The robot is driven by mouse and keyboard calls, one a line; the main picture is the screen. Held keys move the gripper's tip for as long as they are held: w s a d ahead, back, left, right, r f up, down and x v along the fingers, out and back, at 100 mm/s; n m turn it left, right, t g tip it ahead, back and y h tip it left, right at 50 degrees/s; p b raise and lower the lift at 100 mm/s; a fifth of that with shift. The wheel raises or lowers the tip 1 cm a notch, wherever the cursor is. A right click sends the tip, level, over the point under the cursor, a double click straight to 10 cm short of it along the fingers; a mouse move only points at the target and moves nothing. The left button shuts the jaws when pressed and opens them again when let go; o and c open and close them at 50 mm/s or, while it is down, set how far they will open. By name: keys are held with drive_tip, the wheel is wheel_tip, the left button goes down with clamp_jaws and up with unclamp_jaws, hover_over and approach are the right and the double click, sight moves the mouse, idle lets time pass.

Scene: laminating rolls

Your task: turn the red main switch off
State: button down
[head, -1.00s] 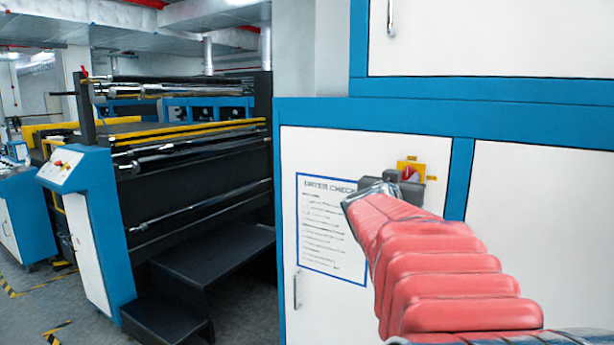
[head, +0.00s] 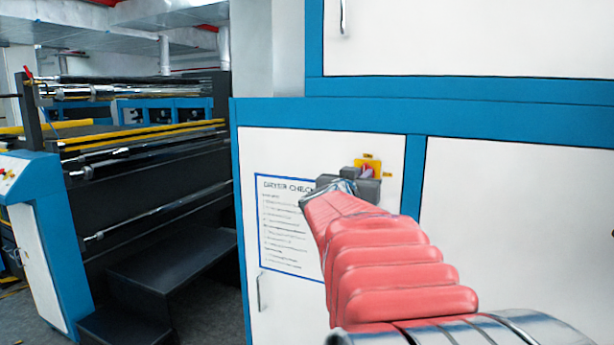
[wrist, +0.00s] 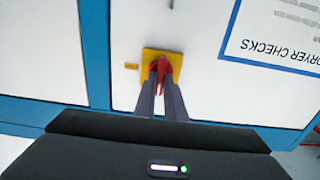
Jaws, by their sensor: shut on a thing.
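The red main switch has a red handle (wrist: 161,66) on a square yellow plate (wrist: 147,58), set on a white cabinet panel. In the head view the yellow plate (head: 373,162) shows just beyond my gripper (head: 366,180), and only a little of the red handle is visible. In the wrist view, which is upside down, the two grey fingers of my gripper (wrist: 161,84) close in on the handle from both sides. My gripper is shut on the handle. The fingers hide part of it, and its exact angle is hard to tell.
A sheet headed "Dryer checks" (head: 288,225) is on the panel left of the switch. A door handle (head: 262,292) is below it. Blue frame (head: 413,185) borders the panel. A black roller machine with steps (head: 165,275) stands at the left.

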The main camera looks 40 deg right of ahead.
drive_tip(key=shift+w+a+f+m, duration=0.1)
drive_tip(key=shift+a+m, duration=0.05)
drive_tip(key=shift+m, duration=0.35)
drive_tip(key=m, duration=1.1)
drive_tip(key=f+m, duration=0.1)
drive_tip(key=m, duration=0.4)
drive_tip(key=shift+s+m, duration=0.25)
drive_tip(key=shift+m, duration=0.15)
drive_tip(key=c, duration=2)
unclamp_jaws()
drive_tip(key=shift+o, duration=0.9)
drive_tip(key=shift+s+r, duration=0.1)
drive_tip(key=shift+r, duration=0.05)
